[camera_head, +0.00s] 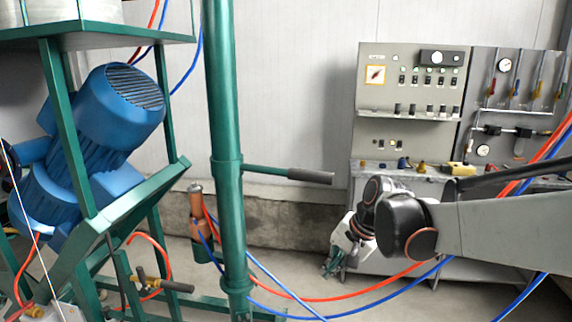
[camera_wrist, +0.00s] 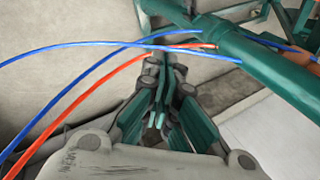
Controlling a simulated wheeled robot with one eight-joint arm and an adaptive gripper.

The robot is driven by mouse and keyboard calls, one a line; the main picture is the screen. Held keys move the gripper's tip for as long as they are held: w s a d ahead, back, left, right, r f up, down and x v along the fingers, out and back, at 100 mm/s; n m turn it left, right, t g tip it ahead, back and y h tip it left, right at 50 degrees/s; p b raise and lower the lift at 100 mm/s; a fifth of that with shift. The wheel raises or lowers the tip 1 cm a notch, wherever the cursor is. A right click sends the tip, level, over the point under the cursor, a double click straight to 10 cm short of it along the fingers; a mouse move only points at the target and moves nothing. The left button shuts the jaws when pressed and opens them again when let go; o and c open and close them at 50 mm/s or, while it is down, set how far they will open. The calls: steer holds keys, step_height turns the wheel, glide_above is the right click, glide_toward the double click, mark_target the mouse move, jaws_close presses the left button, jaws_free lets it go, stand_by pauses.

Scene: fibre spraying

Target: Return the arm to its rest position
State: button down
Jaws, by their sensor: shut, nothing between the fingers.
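My gripper (camera_head: 331,265) hangs low at the end of my arm, right of the green post, in the head view. It points down and to the left, in front of the grey control cabinet. In the wrist view my gripper (camera_wrist: 163,125) has its green-padded fingers close together with nothing between them. It is shut and empty. My arm comes in from the right edge of the head view, bent at a dark joint.
A green post (camera_head: 226,150) with a side handle (camera_head: 310,176) stands left of my gripper. Red and blue hoses (camera_head: 350,299) sweep low around my arm. A blue motor (camera_head: 105,120) sits on a green frame at left. The control cabinet (camera_head: 376,140) stands behind.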

steer(key=s+d+r+n+t+h, duration=0.1)
steer(key=s+d+n+t+h, duration=0.1)
steer(key=s, duration=0.9)
steer(key=s+d+r+n+t+h, duration=0.1)
steer(key=s+d+n, duration=0.3)
steer(key=s+d, duration=0.3)
steer(key=shift+s+n+t+h, duration=0.4)
steer(key=shift+s, duration=1.55)
